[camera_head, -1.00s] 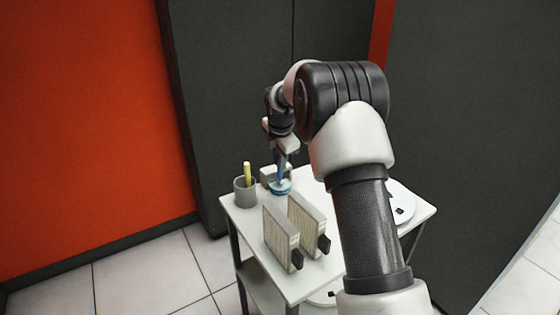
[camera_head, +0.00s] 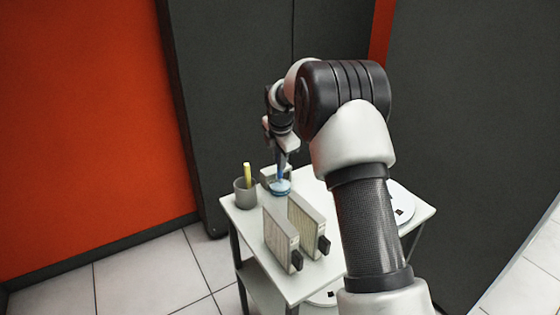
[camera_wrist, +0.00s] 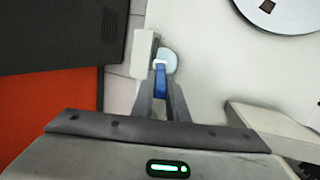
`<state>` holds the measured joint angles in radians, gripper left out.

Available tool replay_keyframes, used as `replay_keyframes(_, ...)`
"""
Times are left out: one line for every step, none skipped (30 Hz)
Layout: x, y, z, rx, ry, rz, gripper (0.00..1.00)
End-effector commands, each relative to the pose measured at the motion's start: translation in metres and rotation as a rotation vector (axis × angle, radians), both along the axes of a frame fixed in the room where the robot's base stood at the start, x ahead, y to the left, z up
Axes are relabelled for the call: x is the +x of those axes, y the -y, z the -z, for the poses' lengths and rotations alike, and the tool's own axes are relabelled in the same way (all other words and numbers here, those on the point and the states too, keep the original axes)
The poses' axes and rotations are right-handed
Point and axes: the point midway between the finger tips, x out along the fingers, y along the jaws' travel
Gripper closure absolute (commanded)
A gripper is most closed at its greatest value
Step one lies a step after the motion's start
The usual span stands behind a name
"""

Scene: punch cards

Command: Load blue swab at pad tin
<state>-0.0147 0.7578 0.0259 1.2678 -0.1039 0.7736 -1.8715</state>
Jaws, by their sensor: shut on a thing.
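The blue swab (camera_wrist: 160,82) is between the two fingers of my gripper (camera_wrist: 160,72), which is shut on it. In the head view my gripper (camera_head: 281,158) points down above the round blue pad tin (camera_head: 282,189) at the table's far side. The swab's lower end is over the tin; I cannot tell whether it touches the pad. In the wrist view the pale disc of the tin (camera_wrist: 171,62) shows just beyond the swab, partly hidden by it and the fingers.
A grey cup (camera_head: 244,194) with a yellow stick (camera_head: 247,173) stands left of the tin. Two upright card-like blocks (camera_head: 281,232) stand nearer on the white table (camera_head: 241,214). A small grey box (camera_head: 268,174) is behind the tin. A white disc (camera_head: 402,198) lies at the right.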

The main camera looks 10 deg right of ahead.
Motion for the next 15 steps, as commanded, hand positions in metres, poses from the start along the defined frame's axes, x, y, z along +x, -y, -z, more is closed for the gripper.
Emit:
replay_keyframes(0.0,0.0,-0.009,0.0,0.001,0.0,1.0)
replay_keyframes(0.0,0.0,-0.011,0.0,0.001,0.0,1.0)
replay_keyframes(0.0,0.0,-0.014,0.0,0.001,0.001,1.0)
replay_keyframes(0.0,0.0,-0.017,0.0,0.002,0.001,1.0)
replay_keyframes(0.0,0.0,-0.019,0.0,0.001,0.001,1.0)
replay_keyframes(0.0,0.001,-0.023,0.0,0.001,0.001,1.0)
replay_keyframes(0.0,0.001,-0.025,0.0,0.001,0.001,1.0)
replay_keyframes(0.0,0.001,-0.027,-0.001,0.001,0.0,1.0)
replay_keyframes(0.0,0.001,-0.031,-0.001,0.001,0.0,1.0)
replay_keyframes(0.0,0.001,-0.033,-0.001,0.001,0.0,1.0)
replay_keyframes(0.0,0.001,-0.035,-0.001,0.001,0.0,1.0)
replay_keyframes(0.0,0.001,-0.039,-0.001,0.001,0.0,1.0)
replay_keyframes(0.0,0.001,-0.041,-0.001,0.001,0.0,1.0)
replay_keyframes(0.0,0.001,-0.044,-0.001,0.001,0.0,1.0)
replay_keyframes(0.0,0.001,-0.047,0.0,0.001,0.001,1.0)
